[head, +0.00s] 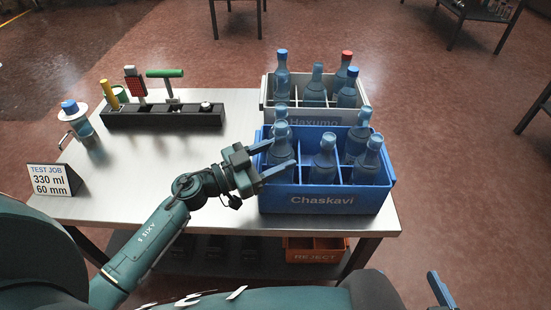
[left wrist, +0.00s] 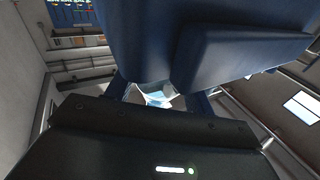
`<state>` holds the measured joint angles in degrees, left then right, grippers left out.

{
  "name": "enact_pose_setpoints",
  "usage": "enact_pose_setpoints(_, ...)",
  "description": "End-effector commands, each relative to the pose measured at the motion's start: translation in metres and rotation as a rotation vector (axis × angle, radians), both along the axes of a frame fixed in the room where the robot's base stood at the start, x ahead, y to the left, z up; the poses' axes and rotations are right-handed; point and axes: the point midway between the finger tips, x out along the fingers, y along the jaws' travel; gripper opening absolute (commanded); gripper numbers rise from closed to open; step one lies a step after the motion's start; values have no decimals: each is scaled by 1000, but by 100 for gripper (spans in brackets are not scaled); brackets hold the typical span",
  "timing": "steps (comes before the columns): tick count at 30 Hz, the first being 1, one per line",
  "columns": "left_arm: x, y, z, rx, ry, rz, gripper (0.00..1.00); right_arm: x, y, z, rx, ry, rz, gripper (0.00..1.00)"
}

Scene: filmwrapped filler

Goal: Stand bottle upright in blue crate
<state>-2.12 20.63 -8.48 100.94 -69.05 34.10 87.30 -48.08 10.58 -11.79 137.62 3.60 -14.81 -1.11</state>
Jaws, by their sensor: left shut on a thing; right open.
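The blue crate marked "Chaskavi" (head: 322,201) stands at the right end of the steel table, with several blue-grey bottles upright in it. My left gripper (head: 281,154) reaches in from the left, its fingers shut around a bottle (head: 281,133) at the crate's left side. That bottle looks upright, in or just over the front left compartment; its base is hidden, so I cannot tell if it rests on the bottom. The left wrist view shows mostly dark blue surfaces close up, and the bottle is not clear there. My right gripper (head: 441,290) shows only partly at the bottom right, away from the table.
A grey crate marked "Haxumo" (head: 357,115) stands directly behind with several bottles, one red-capped. A black rack (head: 165,118) with tools, a blue-capped bottle (head: 81,125) and a sign (head: 50,179) are to the left. An orange reject crate (head: 316,256) sits below the table.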

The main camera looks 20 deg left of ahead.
Motion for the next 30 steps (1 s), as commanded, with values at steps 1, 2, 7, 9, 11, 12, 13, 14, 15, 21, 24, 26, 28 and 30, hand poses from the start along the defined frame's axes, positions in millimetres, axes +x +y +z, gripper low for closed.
enact_pose_setpoints(1, 0, 0, 2, 1, -2, 0, 27, 0, 0, 2, 0, -1, 1, 79)
enact_pose_setpoints(2, 0, 0, 2, 1, -2, 0, 27, 0, 0, 2, 0, -1, 1, 79)
enact_pose_setpoints(7, 0, 0, 1, 1, -1, 0, 27, 0, 0, 2, 0, -2, 1, 79)
enact_pose_setpoints(9, 0, 0, -2, 2, -1, -1, 27, 0, 1, 2, 0, -2, 2, 79)
enact_pose_setpoints(11, 0, 0, -4, 2, -2, -1, 27, 0, 1, 1, -1, -2, 2, 79)
enact_pose_setpoints(12, 0, 0, -5, 2, -1, -1, 27, 0, 1, 1, -1, -2, 2, 79)
enact_pose_setpoints(13, 0, 0, -6, 1, -1, 0, 27, 0, 1, 0, -1, -2, 2, 79)
enact_pose_setpoints(14, 0, 0, -7, 1, -1, 0, 27, 0, 1, 0, -2, -1, 4, 79)
enact_pose_setpoints(15, 0, 0, -8, 1, -1, 0, 27, 0, 1, 0, -2, -1, 4, 79)
enact_pose_setpoints(21, 0, 0, -10, 2, -2, -1, 55, 0, 2, 0, -3, -1, 5, 79)
enact_pose_setpoints(24, 0, 0, -10, 2, -1, -1, 63, 0, 2, -1, -4, 0, 5, 79)
enact_pose_setpoints(26, 0, 0, -10, 2, -1, -1, 68, 0, 2, -1, -3, 0, 6, 79)
enact_pose_setpoints(28, 0, 0, -10, 2, -1, -1, 74, 0, 2, -1, -3, 1, 6, 79)
enact_pose_setpoints(30, 0, 0, -10, 2, -1, -1, 75, 0, 2, -2, -3, 2, 6, 79)
